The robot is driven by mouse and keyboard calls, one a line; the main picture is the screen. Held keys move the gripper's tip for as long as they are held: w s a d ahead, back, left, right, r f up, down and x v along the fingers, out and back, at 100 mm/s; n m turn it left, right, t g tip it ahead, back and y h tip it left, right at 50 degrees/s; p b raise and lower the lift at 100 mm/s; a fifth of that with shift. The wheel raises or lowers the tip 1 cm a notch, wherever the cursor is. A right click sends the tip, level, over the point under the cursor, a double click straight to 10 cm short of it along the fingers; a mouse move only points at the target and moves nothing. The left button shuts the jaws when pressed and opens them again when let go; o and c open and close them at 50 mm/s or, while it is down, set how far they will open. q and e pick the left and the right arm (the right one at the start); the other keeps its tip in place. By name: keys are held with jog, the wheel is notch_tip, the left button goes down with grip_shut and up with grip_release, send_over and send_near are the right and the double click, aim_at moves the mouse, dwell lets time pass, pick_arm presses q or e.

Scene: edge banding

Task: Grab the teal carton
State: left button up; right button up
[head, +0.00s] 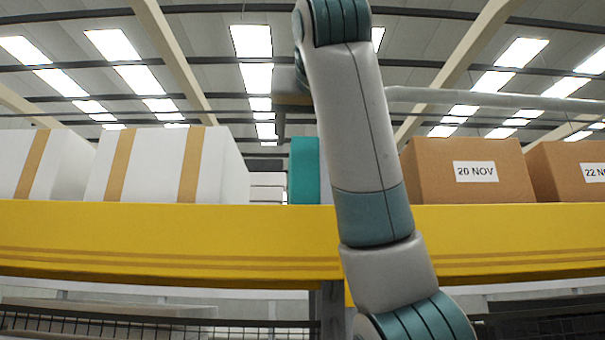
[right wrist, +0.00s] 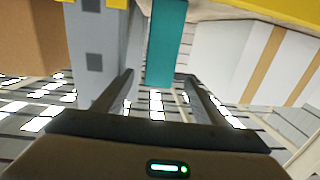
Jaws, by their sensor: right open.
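In the right wrist view, which is upside down, the teal carton (right wrist: 166,42) shows between and beyond the fingers of my right gripper (right wrist: 157,76). The gripper is open with nothing held in it. My left gripper is in neither view.
White cartons with tan tape (head: 150,165) stand left on the shelf, brown cartons (head: 470,170) right. A grey surface with dark squares (right wrist: 92,62) is close beside the teal carton. The yellow shelf beam (head: 180,232) runs across in front.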

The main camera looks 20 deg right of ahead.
aim_at(306, 148)
jog(key=shift+p+x, duration=0.7)
jog(key=shift+x, duration=1.6)
jog(key=shift+w, duration=0.1)
jog(key=shift+w+d+r+p, duration=0.1)
jog(key=shift+w+d+p, duration=0.05)
jog(key=shift+w+p, duration=0.4)
jog(key=p+x, duration=0.2)
jog(key=x, duration=0.2)
jog(key=shift+w+d, duration=0.1)
jog(key=shift+w, duration=0.2)
jog(key=shift+s, duration=0.1)
jog(key=c, duration=1.4)
